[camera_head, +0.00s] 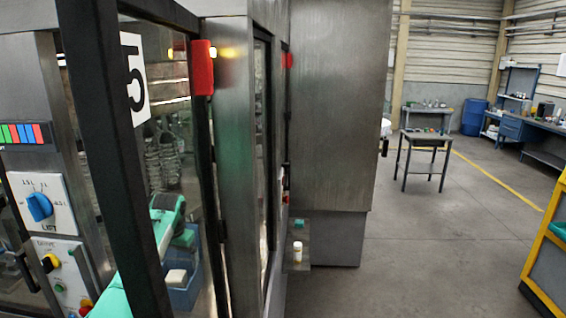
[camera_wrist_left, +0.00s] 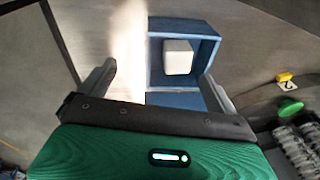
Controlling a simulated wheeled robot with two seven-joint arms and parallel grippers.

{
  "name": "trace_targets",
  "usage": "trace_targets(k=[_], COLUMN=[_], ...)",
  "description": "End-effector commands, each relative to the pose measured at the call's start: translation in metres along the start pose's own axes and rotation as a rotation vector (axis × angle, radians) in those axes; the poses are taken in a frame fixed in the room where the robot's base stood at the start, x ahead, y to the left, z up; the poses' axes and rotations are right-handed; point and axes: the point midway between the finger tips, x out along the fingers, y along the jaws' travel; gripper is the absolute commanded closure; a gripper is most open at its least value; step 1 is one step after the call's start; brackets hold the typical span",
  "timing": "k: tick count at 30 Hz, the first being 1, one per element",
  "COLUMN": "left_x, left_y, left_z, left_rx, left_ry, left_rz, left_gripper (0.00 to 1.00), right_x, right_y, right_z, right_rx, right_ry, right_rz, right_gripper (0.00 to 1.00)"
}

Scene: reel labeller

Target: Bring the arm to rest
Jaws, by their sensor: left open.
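My left arm, green, reaches into the machine behind its dark-framed window in the head view. My left gripper (camera_head: 184,240) is there above a blue bin (camera_head: 196,296) with a white block (camera_head: 177,278) in it. In the left wrist view my left gripper (camera_wrist_left: 158,82) has its two grey fingers wide apart with nothing held between them. Beyond the fingers the blue bin (camera_wrist_left: 214,44) shows with the white block (camera_wrist_left: 178,57) inside, apart from the fingers. My right gripper is in neither view.
A dark door frame (camera_head: 92,120) and a steel post (camera_head: 233,150) stand close around the arm. A control panel with a blue knob (camera_head: 40,206) is at left. Metal coils (camera_wrist_left: 298,150) and a green button (camera_wrist_left: 290,107) lie right of the gripper. Open floor lies at right.

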Motion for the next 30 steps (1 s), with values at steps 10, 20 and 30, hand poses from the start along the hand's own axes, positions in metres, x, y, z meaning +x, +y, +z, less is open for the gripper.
trace_targets(k=[10,20,30], left_x=[0.102,0.154,0.160], left_y=[0.061,0.113,0.156], left_z=[0.089,0.200,0.325], left_rx=[0.050,0.068,0.055], left_ry=[0.034,0.076,0.122], left_rz=[-0.006,0.009,0.034], left_gripper=[0.05,0.05,0.05], right_x=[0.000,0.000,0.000], right_y=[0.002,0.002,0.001], right_z=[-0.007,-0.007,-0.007], right_rx=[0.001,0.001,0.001], right_ry=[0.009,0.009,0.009], right_rz=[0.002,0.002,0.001], right_gripper=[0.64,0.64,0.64])
